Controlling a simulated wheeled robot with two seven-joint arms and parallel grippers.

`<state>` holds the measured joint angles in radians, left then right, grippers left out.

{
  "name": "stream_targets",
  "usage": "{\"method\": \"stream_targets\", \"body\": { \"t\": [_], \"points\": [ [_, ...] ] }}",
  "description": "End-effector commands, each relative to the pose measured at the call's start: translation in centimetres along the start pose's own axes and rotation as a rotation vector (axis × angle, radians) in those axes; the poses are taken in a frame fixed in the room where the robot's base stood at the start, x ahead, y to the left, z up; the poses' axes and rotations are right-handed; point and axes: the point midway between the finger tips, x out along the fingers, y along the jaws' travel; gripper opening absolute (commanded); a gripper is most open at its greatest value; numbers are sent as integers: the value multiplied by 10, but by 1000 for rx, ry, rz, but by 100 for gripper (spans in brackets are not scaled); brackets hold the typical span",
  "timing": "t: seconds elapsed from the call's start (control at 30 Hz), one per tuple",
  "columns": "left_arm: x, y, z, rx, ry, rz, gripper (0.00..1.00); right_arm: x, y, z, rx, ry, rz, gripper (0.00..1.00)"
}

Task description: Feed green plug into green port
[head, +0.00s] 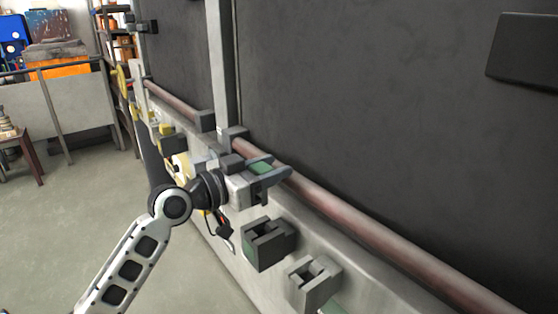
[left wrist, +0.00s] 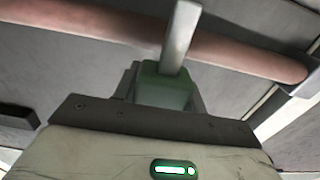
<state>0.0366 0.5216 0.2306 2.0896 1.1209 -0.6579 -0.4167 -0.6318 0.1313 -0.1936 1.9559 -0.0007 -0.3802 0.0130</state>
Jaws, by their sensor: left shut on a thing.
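My left gripper (head: 270,181) is beside the wall panel in the head view, just in front of the reddish pipe. It is shut on the green plug (head: 260,167), whose green top shows between the dark fingers. In the left wrist view the green plug (left wrist: 165,90) sits just beyond the gripper body, with a light grey bar in front of it. My right gripper is not in view.
A second grey slotted block (head: 313,280) sits lower right on the panel, with a green patch near it. The reddish pipe (head: 350,222) runs along the panel. Yellow fittings (head: 172,138) and a dangling cable are to the left. The floor at left is open.

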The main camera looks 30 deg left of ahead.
Motion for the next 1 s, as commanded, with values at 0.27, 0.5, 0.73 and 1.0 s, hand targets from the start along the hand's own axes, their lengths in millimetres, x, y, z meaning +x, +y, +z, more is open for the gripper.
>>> {"method": "stream_targets", "body": {
  "t": [0.27, 0.5, 0.73, 1.0],
  "points": [
    [0, 0, 18, -2, 0, -1, 17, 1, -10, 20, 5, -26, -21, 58],
    [0, 0, 32, -2, 0, -2, 17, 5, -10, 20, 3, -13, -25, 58],
    [0, 0, 46, -3, 0, -2, 17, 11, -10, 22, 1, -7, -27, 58],
    [0, 0, 63, -1, 0, -2, 17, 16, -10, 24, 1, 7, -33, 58]
  ]
}}
